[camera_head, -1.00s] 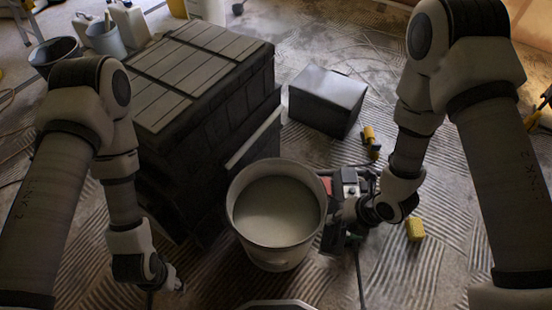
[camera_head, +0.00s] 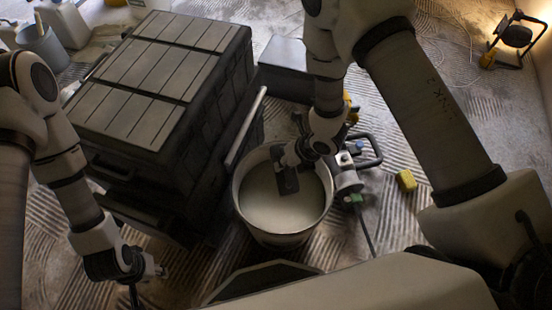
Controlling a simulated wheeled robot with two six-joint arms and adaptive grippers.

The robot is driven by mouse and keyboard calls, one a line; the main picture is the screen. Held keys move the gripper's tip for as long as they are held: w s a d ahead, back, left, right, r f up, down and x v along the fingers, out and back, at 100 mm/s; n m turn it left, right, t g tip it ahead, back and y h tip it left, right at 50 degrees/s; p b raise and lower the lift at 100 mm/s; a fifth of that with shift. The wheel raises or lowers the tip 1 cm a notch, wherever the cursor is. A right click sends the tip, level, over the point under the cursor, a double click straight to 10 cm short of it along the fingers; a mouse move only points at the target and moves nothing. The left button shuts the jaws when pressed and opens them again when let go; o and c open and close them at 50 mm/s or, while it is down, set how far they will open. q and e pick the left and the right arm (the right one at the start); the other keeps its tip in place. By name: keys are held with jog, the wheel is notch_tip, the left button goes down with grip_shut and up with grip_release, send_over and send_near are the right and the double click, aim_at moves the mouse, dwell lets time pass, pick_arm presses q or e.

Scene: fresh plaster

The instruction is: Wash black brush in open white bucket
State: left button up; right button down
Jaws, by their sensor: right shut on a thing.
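The open white bucket (camera_head: 270,236) stands upright on the floor in the middle of the head view, with pale greyish liquid inside. My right gripper (camera_head: 292,156) is over the far part of the bucket's opening. It is shut on a small dark thing, which looks like the black brush (camera_head: 287,183). The brush hangs down inside the rim; whether its tip touches the liquid I cannot tell. My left gripper (camera_head: 148,276) is low at the left, apart from the bucket; its jaw opening is not clear.
A large dark slatted chest (camera_head: 150,85) stands close left of the bucket. A dark box (camera_head: 284,68) is behind. A tool with a black handle (camera_head: 368,150) stands right of the bucket, near a yellow sponge (camera_head: 406,180). A work lamp (camera_head: 515,36) is at far right.

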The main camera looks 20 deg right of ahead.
notch_tip(320, 180, down, 20)
jog(key=b, duration=1.5)
jog(key=shift+b, duration=0.3)
